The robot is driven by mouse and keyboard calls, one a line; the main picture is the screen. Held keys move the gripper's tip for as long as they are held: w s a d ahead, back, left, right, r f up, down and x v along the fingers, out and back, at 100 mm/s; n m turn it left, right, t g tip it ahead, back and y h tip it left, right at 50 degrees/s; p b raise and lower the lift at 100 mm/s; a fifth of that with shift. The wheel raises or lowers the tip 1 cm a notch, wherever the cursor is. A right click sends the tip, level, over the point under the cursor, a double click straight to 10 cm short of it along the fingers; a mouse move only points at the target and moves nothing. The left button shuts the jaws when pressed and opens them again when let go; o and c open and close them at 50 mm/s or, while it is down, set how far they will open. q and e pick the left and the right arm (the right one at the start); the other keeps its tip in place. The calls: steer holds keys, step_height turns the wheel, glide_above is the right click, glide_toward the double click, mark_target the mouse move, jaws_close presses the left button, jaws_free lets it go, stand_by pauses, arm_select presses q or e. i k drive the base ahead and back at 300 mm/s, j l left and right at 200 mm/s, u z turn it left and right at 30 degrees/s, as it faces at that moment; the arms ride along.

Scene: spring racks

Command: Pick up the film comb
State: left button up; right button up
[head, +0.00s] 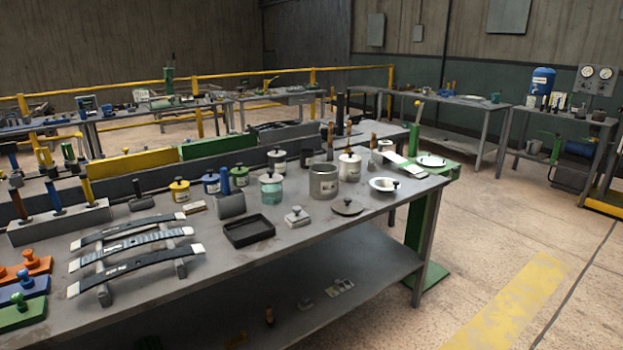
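I cannot pick out the film comb for certain in the head view. The grey workbench (300,248) holds many small items, and several are too small to tell apart. A flat pale piece (407,169) lies near the bench's far right corner, but I cannot tell if it is the comb. Neither of my grippers is in view.
A rack of dark leaf springs (132,262) stands at the left. A black tray (249,231), a grey pot (323,181), a white bowl (383,185) and several lidded tins stand mid-bench. Open floor (500,235) lies to the right.

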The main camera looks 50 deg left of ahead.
mark_target(135, 182)
steer(key=i+u, duration=0.1)
steer(key=u, duration=0.3)
steer(key=i+u, duration=0.1)
steer(key=u, duration=0.3)
steer(key=l+u, duration=0.1)
steer(key=u, duration=0.3)
steer(key=i+l+u, duration=0.1)
steer(key=u, duration=0.35)
steer(key=i+l+u, duration=0.1)
steer(key=u, duration=0.3)
